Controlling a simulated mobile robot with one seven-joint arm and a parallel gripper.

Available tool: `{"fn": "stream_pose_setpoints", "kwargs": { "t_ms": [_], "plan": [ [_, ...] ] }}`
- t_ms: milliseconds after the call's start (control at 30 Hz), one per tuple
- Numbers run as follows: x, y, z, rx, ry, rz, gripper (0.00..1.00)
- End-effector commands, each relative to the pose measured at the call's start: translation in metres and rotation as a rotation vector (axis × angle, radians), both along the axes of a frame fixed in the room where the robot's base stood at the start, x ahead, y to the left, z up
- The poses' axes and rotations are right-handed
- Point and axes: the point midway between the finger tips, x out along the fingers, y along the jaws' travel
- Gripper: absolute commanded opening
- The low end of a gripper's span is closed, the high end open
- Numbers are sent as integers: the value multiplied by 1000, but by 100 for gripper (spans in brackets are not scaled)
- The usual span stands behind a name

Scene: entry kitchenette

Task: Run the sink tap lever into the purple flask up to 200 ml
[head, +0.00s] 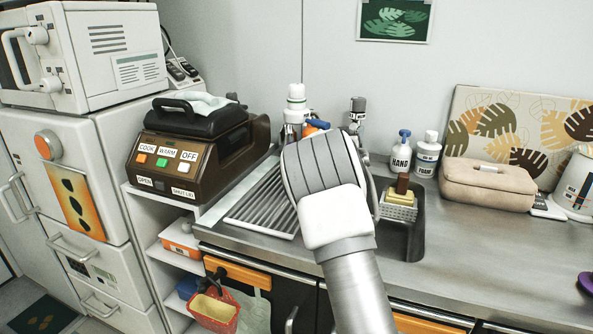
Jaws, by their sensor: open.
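A purple object (586,283) lies on the counter at the right edge of the head view. It is cut off by the frame, and I cannot tell whether it is the purple flask. The sink basin (414,235) is partly hidden behind my arm. I cannot make out the tap lever or any running water. A grey upright piece with a dark top (357,108) stands behind the sink, and I cannot tell whether it belongs to the tap. My arm reaches up over the drainboard and sink edge. Its thick end links hide my gripper and its fingers.
A ribbed drainboard (262,212) lies left of my arm, beside a brown cooker (200,155). A caddy (398,211) sits at the sink, with soap bottles (401,152) behind it. A beige case (487,184) stands at right. The counter's right front (500,265) is clear.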

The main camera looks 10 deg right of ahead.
Motion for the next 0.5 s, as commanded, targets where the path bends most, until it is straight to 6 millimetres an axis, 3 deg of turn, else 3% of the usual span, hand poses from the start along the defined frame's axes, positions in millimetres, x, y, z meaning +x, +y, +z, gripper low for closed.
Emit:
{"fn": "stream_pose_setpoints", "kwargs": {
  "t_ms": [500],
  "plan": [
    [-27, 18, 0, -1, -1, 0, 64]
  ]
}}
